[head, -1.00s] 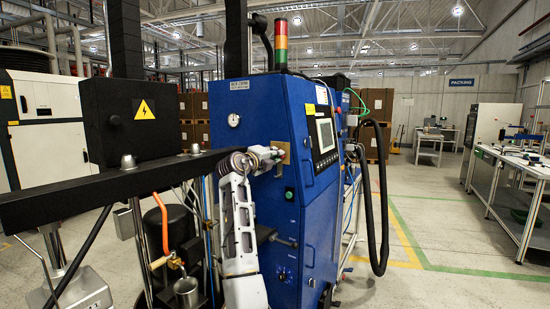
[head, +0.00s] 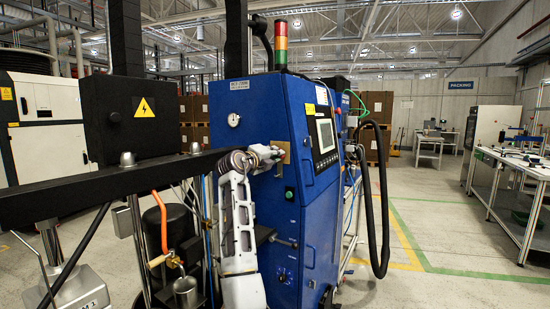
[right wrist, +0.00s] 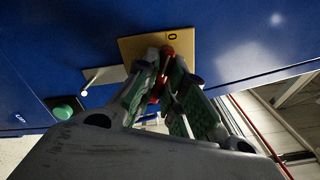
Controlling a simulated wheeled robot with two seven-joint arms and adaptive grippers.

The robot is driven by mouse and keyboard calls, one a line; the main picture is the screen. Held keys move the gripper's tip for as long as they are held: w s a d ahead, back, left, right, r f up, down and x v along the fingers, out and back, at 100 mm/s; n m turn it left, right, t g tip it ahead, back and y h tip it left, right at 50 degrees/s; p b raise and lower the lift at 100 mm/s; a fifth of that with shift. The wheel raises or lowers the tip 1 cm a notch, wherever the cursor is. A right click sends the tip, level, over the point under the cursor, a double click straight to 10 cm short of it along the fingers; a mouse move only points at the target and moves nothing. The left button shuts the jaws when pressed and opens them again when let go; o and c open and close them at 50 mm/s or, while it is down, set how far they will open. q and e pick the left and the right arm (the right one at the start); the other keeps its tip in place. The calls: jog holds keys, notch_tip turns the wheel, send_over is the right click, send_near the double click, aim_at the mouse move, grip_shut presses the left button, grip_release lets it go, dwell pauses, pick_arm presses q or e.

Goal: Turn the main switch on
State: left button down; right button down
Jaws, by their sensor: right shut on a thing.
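The main switch is a red knob (right wrist: 167,55) on a yellow plate (right wrist: 135,47) marked 0, on the face of the blue cabinet. In the head view the yellow plate (head: 284,148) sits high on the cabinet's front face. My right gripper (right wrist: 160,75) is shut on the red knob, its green-padded fingers on either side. The fingers hide part of the knob, so I cannot tell its exact angle. In the head view my right gripper (head: 277,155) reaches the plate from the left. My left gripper is not in view.
The blue cabinet (head: 265,110) also bears a screen (head: 325,134) and a gauge (head: 233,120). A black beam (head: 75,190) crosses at left.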

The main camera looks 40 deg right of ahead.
jog(key=shift+f+m+b, duration=0.25)
jog(key=shift+m+b, duration=1.05)
jog(key=shift+b, duration=0.3)
jog(key=shift+m+b, duration=2.3)
jog(key=shift+b, duration=3.4)
jog(key=shift+r, duration=0.1)
jog(key=c, duration=1.3)
grip_release()
jog(key=shift+r, duration=0.1)
jog(key=shift+c, duration=0.2)
